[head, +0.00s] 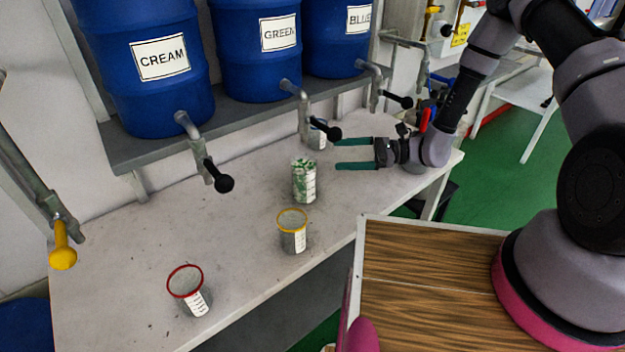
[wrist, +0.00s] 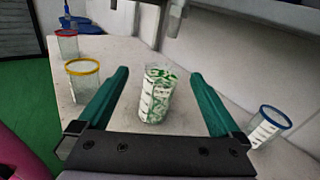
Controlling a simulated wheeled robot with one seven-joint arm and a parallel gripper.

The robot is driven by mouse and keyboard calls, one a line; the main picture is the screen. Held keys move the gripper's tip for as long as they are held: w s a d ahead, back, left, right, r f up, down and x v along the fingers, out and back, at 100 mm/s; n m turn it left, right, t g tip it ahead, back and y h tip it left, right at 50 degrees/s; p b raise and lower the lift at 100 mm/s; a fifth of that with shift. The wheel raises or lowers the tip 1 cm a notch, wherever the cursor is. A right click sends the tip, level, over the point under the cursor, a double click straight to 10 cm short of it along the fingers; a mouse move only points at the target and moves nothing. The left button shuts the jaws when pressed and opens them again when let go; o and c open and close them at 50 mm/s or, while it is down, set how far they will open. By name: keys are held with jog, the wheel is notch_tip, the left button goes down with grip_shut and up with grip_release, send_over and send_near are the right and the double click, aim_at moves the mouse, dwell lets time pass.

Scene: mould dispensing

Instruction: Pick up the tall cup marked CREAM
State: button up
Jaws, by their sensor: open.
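My gripper (head: 340,154) is open and empty above the white bench, its two green fingers pointing left in the head view. A tall clear cup with green and white contents or markings (head: 304,182) stands upright just left of and nearer than the fingertips. In the wrist view this cup (wrist: 156,95) shows centred between the open fingers, ahead of the palm, with no visible contact. Its label text is too small to read, so I cannot tell whether it says CREAM. A yellow-rimmed cup (head: 292,232) and a red-rimmed cup (head: 187,290) stand further left.
A blue-rimmed cup (wrist: 268,126) stands right of the fingers in the wrist view. Blue barrels, one labelled CREAM (head: 160,58), rest on a shelf. Their taps, including the cream one (head: 211,172), overhang the white bench (head: 115,270). The bench's left part is largely clear.

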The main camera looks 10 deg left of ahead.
aim_at(303, 166)
jog(key=a+f+m, duration=0.1)
jog(key=a, duration=0.2)
jog(key=a+f+t, duration=0.1)
jog(key=a+f, duration=0.1)
jog(key=a, duration=0.2)
jog(key=a+f+m, duration=0.1)
jog(key=a+f, duration=0.1)
jog(key=a, duration=0.2)
jog(key=shift+s+f+m+t+y, duration=0.1)
jog(key=shift+s+m+t+y, duration=0.2)
jog(key=shift+s+t+y, duration=0.1)
jog(key=shift+c, duration=0.3)
jog(key=shift+a, duration=0.1)
grip_shut()
